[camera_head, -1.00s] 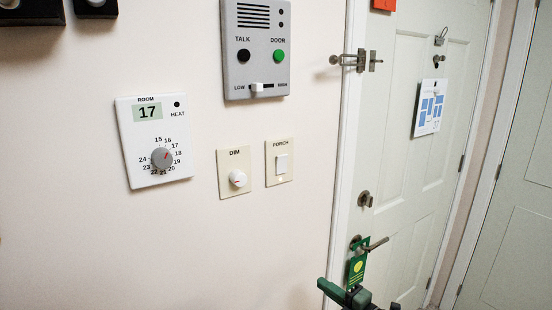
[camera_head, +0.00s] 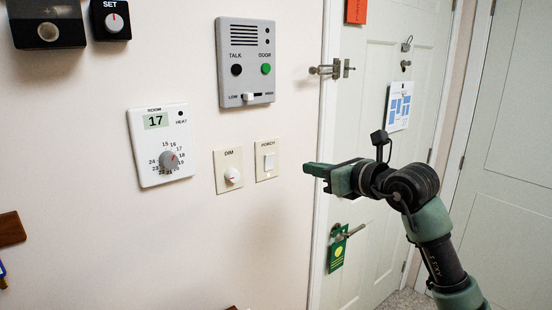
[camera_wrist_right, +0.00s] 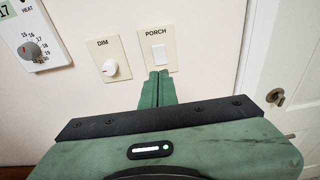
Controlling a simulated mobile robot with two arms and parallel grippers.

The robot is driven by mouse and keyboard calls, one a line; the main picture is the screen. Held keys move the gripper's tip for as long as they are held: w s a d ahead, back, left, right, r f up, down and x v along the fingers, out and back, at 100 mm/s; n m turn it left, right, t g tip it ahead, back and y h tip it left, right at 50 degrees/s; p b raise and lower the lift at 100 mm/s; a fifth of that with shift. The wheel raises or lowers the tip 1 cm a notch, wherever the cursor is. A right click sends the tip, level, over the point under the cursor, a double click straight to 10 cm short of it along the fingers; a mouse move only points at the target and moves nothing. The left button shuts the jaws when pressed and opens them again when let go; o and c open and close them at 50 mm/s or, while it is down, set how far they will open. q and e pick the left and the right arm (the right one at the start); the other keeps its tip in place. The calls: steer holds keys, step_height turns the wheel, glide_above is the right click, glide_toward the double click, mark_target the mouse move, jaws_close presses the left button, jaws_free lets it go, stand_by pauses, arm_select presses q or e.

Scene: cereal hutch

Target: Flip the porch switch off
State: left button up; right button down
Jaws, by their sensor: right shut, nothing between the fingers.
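The porch switch (camera_head: 269,161) is a white rocker on a cream plate labelled PORCH, on the wall right of the dimmer plate. It also shows in the right wrist view (camera_wrist_right: 159,53), just above and beyond my fingertips. My right gripper (camera_head: 306,168) is shut and empty, to the right of the switch plate and apart from it in the head view. In the right wrist view its closed green fingers (camera_wrist_right: 158,74) point toward the lower part of the plate; whether they touch it I cannot tell there. My left gripper is not in view.
The dimmer knob (camera_head: 232,174) is close left of the switch. A thermostat (camera_head: 150,178) is further left, and an intercom panel (camera_head: 236,90) is above. The door (camera_head: 380,170) with a latch (camera_head: 330,70) and a green hanger (camera_head: 337,252) is on the right.

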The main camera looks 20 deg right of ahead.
mark_target(271, 156)
steer(key=p+x, duration=0.2)
steer(key=x, duration=0.2)
steer(key=p+x, duration=0.2)
steer(key=x, duration=0.2)
steer(key=r+p+x, duration=0.1)
steer(key=p+x, duration=0.1)
steer(key=x, duration=0.2)
steer(key=shift+w+a, duration=0.2)
steer(key=shift+w, duration=0.2)
steer(key=shift+w+a, duration=0.2)
steer(key=shift+w, duration=0.3)
steer(key=shift+d, duration=0.15)
